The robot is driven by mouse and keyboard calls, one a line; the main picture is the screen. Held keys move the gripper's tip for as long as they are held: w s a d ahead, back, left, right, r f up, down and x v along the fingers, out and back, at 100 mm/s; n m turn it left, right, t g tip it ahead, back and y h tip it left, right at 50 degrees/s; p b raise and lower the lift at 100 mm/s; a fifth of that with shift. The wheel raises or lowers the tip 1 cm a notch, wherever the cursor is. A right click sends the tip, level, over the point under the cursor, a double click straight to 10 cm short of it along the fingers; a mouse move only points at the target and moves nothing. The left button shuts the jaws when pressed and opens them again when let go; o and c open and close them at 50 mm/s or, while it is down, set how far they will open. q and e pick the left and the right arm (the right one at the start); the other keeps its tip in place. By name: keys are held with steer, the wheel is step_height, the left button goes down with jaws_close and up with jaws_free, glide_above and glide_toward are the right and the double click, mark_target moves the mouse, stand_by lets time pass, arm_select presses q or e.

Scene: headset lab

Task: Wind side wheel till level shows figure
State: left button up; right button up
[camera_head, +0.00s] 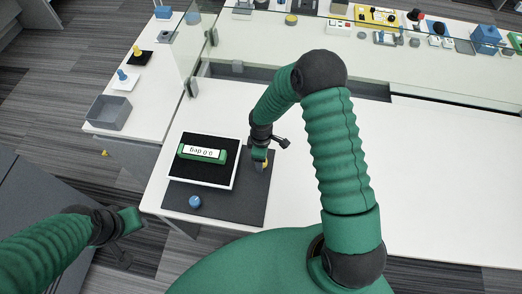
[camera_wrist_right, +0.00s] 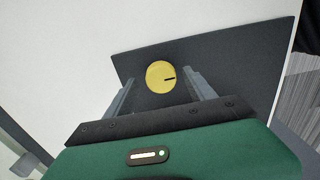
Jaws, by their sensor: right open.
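A green level (camera_head: 202,153) with a white display lies on a black-topped, white-edged platform (camera_head: 235,178). Its display reads upside down in the head view, with a figure and "deg"; the figure is too small to read surely. A yellow wheel (camera_wrist_right: 160,77) with a black mark sits at the platform's right side; the head view shows a sliver of it (camera_head: 265,164). My right gripper (camera_wrist_right: 160,80) is open, one finger on each side of the wheel; contact cannot be told. A blue knob (camera_head: 195,201) is at the platform's front. My left gripper (camera_head: 130,222) is off the table, left.
A dark mat (camera_head: 235,211) lies under the platform on the white table (camera_head: 430,180). The table to the right is clear. A glass screen (camera_head: 400,75) stands behind, with a grey bin (camera_head: 108,112) on the side bench at left.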

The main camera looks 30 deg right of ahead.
step_height(320, 180, up, 16)
steer(key=shift+r, duration=0.2)
steer(key=s+a+r+m+t, duration=0.1)
steer(key=s+r+m, duration=0.1)
steer(key=s+m, duration=0.3)
steer(key=s+a+r+m+t, duration=0.1)
steer(key=s+a+m, duration=0.1)
steer(key=s+m, duration=0.3)
steer(key=shift+s+r+m+t, duration=0.3)
steer(key=shift+s+r, duration=0.1)
steer(key=shift+s, duration=0.65)
